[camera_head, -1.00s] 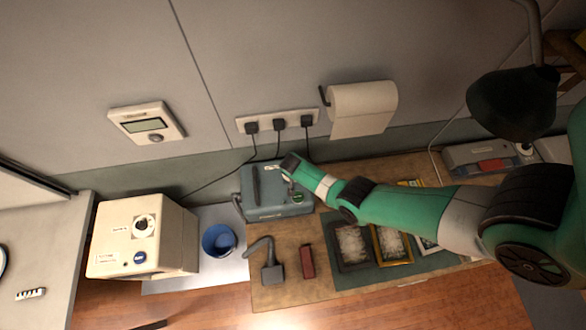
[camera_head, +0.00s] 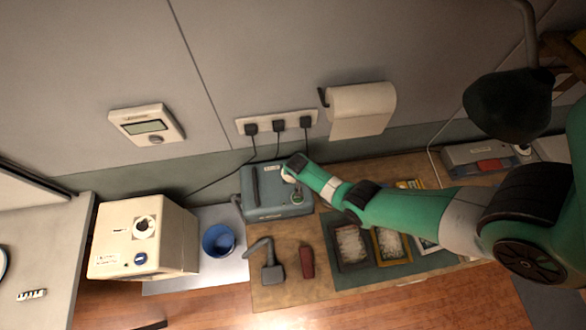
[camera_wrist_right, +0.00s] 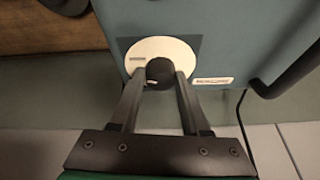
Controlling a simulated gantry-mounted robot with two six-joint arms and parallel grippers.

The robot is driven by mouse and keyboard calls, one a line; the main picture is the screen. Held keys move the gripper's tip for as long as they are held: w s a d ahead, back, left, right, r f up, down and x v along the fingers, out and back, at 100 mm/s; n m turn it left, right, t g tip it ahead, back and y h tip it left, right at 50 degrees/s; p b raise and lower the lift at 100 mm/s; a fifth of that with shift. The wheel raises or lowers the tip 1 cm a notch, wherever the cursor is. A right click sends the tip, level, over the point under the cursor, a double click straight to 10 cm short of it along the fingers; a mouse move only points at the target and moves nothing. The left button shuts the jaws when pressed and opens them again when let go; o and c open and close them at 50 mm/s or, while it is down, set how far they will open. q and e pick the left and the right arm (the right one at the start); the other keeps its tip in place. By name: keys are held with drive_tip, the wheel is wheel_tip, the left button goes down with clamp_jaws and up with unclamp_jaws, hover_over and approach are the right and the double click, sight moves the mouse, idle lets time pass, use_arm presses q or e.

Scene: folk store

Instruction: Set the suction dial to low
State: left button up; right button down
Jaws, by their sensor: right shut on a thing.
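The suction unit is a blue-grey box (camera_head: 262,212) on the bench, with a dark handle on top; its face also fills much of the right wrist view (camera_wrist_right: 240,30). A black round dial (camera_wrist_right: 160,70) sits on a white disc (camera_wrist_right: 182,52) on that face. My right gripper (camera_wrist_right: 161,78) has a finger on either side of the dial and is shut on it. A small pale mark shows at the dial's edge, towards the lower left. The disc's lettering is too small to read. In the head view my right gripper (camera_head: 289,175) is at the box's upper right. My left gripper is out of view.
A cream box (camera_head: 117,230) and a blue cup (camera_head: 218,241) stand left of the unit. A grey nozzle tool (camera_head: 272,272), a dark red block (camera_head: 307,262) and framed trays (camera_head: 352,267) lie in front and right. Cords run to wall sockets (camera_head: 278,124) behind.

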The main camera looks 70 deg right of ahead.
drive_tip(key=n+t, duration=0.1)
drive_tip(key=n, duration=0.1)
drive_tip(key=shift+s+d+n+y, duration=0.1)
drive_tip(key=shift+n+y, duration=0.3)
drive_tip(key=n, duration=0.2)
drive_tip(key=shift+n+t+y, duration=0.3)
drive_tip(key=shift+y, duration=0.1)
drive_tip(key=n+y, duration=0.1)
drive_tip(key=n, duration=0.1)
drive_tip(key=n+b, duration=0.1)
drive_tip(key=n, duration=0.1)
drive_tip(key=shift+d+n+t+y, duration=0.2)
drive_tip(key=shift+n+t+y, duration=0.1)
drive_tip(key=shift+y, duration=0.1)
drive_tip(key=n+y, duration=0.1)
drive_tip(key=n, duration=0.2)
drive_tip(key=shift+d+n, duration=0.15)
drive_tip(key=shift+n, duration=0.15)
drive_tip(key=shift+f+n+y+b, duration=0.1)
drive_tip(key=shift+n+y+b, duration=0.25)
drive_tip(key=shift+n+y, duration=0.9)
drive_tip(key=shift+n+h, duration=0.35)
drive_tip(key=shift+n, duration=0.3)
drive_tip(key=shift+c, duration=1.9)
unclamp_jaws()
